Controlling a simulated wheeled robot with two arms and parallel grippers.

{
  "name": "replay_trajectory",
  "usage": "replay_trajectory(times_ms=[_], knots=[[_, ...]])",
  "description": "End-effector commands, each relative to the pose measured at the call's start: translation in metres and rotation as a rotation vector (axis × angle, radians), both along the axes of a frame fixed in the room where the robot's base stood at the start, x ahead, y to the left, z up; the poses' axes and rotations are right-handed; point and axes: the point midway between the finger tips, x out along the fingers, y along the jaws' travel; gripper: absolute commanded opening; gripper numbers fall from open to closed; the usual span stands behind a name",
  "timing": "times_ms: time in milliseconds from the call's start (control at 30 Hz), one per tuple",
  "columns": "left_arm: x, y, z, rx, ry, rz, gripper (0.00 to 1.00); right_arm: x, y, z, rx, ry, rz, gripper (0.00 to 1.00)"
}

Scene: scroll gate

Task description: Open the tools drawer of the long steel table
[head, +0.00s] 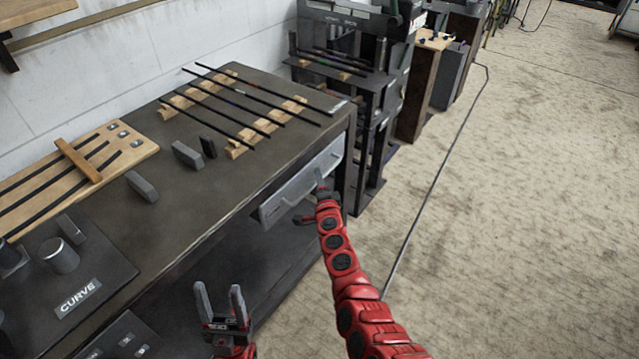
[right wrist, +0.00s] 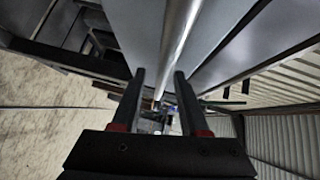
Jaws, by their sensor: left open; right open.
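The long steel table (head: 225,190) runs along the wall in the head view. Its grey drawer (head: 330,160) sits under the front edge near the far end; it looks shut or nearly so. The drawer's bar handle (head: 292,197) is on its front. My right gripper (head: 311,204) is at the handle, open. In the right wrist view the handle bar (right wrist: 178,45) runs between the two open fingers (right wrist: 158,103), with no clear grip on it. My left gripper (head: 219,290) is open and empty, low in front of the table. Any drawer label is not readable.
Dark rods on wooden blocks (head: 240,145), grey blocks and a wooden board (head: 85,170) lie on the tabletop. A dark rack (head: 370,90) stands past the table. The floor (head: 510,200) at right is open.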

Motion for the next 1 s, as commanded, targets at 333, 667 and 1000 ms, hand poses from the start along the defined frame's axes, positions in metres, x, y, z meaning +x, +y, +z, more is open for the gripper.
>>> replay_trajectory(times_ms=[333,667,1000], knots=[[0.0001,0.0,-0.0031,0.0,0.0,0.0,0.55,0.0055,0.0009,-0.0002,0.002,0.001,0.0,0.44],[0.0,0.0,-0.003,0.0,0.0,0.0,0.55,0.0052,0.0009,-0.0002,0.001,0.0,0.0,0.0],[0.0001,0.0001,-0.0032,0.0,0.0,0.0,0.55,0.0051,0.0009,-0.0004,0.001,0.001,0.0,0.0]])
